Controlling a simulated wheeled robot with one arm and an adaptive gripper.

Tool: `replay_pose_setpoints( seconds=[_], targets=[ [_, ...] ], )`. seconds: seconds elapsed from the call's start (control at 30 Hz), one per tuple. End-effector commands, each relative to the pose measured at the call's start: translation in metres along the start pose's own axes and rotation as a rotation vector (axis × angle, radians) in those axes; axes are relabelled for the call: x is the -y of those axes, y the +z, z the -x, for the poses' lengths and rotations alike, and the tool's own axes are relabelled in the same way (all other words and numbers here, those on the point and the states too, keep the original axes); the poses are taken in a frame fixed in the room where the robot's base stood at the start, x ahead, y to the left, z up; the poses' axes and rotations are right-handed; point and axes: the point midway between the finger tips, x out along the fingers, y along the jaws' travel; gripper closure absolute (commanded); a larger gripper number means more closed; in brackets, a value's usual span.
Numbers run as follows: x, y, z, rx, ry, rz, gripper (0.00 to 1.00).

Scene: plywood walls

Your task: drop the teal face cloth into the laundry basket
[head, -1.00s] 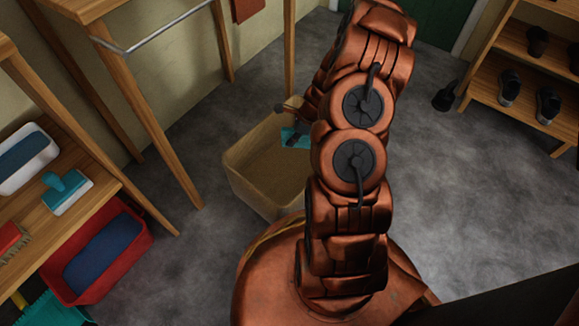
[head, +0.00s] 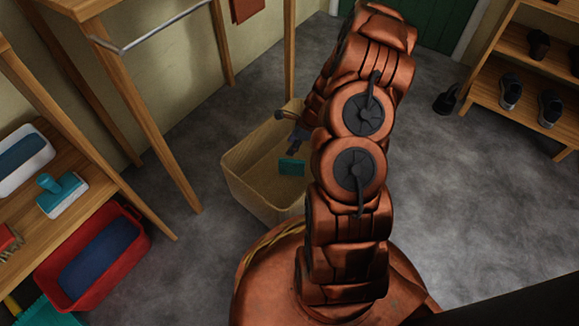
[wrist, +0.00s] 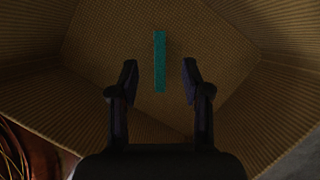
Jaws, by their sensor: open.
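The teal face cloth (head: 291,167) is a small flat piece inside the outline of the tan laundry basket (head: 245,190). In the wrist view the cloth (wrist: 160,62) shows as a narrow upright strip against the woven basket interior (wrist: 85,100). I cannot tell whether it is touching the basket floor. My gripper (head: 286,132) is over the basket, its fingers spread. In the wrist view my gripper (wrist: 160,70) has a wide gap between its fingers, and they are clear of the cloth on both sides. My arm hides the basket's right side.
A shoe rack (head: 525,80) stands at the right. Grey floor (head: 440,190) between is clear.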

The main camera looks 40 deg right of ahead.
Motion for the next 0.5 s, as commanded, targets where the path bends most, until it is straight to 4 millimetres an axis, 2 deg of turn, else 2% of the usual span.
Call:
replay_pose_setpoints(
  seconds=[0.27,0.5],
  targets=[
    [0.001,0.000,0.010,0.001,-0.001,0.001,0.52],
    [0.002,0.000,0.045,-0.001,-0.006,0.001,0.52]
  ],
)
